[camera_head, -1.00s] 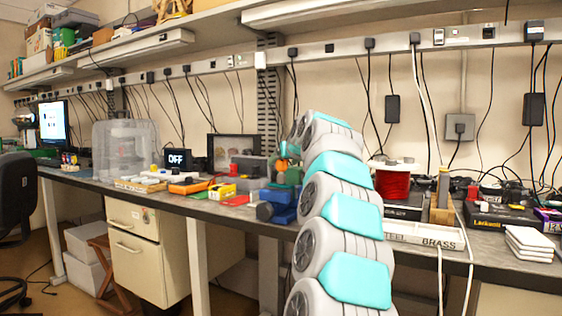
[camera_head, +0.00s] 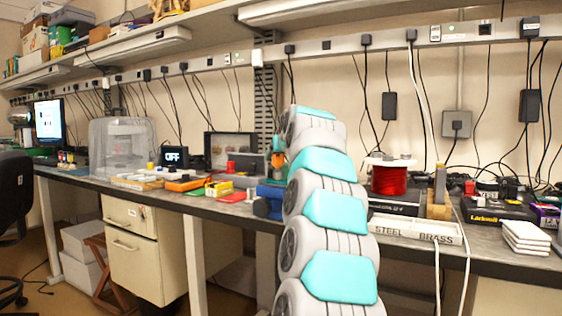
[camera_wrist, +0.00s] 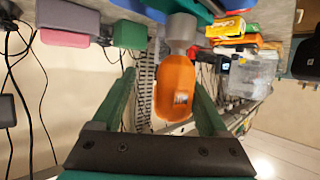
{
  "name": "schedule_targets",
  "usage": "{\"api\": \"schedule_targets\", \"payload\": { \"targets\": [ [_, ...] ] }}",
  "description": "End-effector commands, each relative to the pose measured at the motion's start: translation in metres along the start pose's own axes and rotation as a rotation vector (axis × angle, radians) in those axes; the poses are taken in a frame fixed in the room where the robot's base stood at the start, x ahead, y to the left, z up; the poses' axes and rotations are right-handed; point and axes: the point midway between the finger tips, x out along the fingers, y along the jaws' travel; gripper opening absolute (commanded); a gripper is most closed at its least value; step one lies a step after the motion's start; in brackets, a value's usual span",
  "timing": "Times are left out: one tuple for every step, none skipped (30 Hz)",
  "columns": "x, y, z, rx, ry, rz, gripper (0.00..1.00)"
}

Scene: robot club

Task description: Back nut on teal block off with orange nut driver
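The orange nut driver (camera_wrist: 172,82) shows its broad handle in the wrist view, between my gripper's (camera_wrist: 163,72) two green fingers. A grey cylinder (camera_wrist: 180,28) is at the handle's bench-side end. The fingers are spread, with a clear gap between the left finger and the handle; the right finger is close to it, and contact cannot be told. In the head view, orange (camera_head: 278,144) shows just left of my arm, which hides most of the gripper. A dark green block (camera_wrist: 130,34) is on the bench in the wrist view. I cannot make out a nut on a teal block.
Blue blocks (camera_head: 268,203) are at the bench's front edge, left of my arm. A red wire spool (camera_head: 390,180) and a tray marked STEEL and BRASS (camera_head: 416,230) are to the right. Grey and pink blocks (camera_wrist: 66,18) are near the dark green block. Cables hang along the wall.

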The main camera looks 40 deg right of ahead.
Motion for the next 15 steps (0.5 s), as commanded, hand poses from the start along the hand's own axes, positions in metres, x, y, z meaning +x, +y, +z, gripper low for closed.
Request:
{"api": "schedule_targets", "payload": {
  "targets": [
    [0.0035,0.0009,0.0071,0.010,0.002,0.043,0.75],
    [0.0037,0.0003,0.0071,0.019,0.001,0.069,0.75],
    [0.0038,0.0006,0.0074,0.035,0.001,0.103,0.75],
    [0.0037,-0.0005,0.0071,0.045,0.004,0.128,0.75],
    [0.0029,-0.0005,0.0043,0.053,0.005,0.147,0.75],
    [0.0031,0.0002,0.0040,0.065,0.003,0.171,0.75],
    [0.0040,-0.0001,0.0052,0.073,-0.001,0.191,0.75],
    [0.0044,-0.0008,0.0056,0.081,0.000,0.209,0.75],
    [0.0032,-0.0009,0.0041,0.094,0.005,0.233,0.75],
    [0.0018,-0.0007,0.0012,0.099,0.005,0.249,0.75],
    [0.0019,-0.0010,0.0014,0.105,0.002,0.265,0.75],
    [0.0028,-0.0009,0.0024,0.114,-0.001,0.287,0.75],
    [0.0030,-0.0007,0.0023,0.121,0.001,0.303,0.75],
    [0.0029,-0.0006,0.0020,0.130,0.004,0.319,0.75],
    [0.0025,-0.0017,0.0010,0.138,0.001,0.340,0.75]
  ]
}}
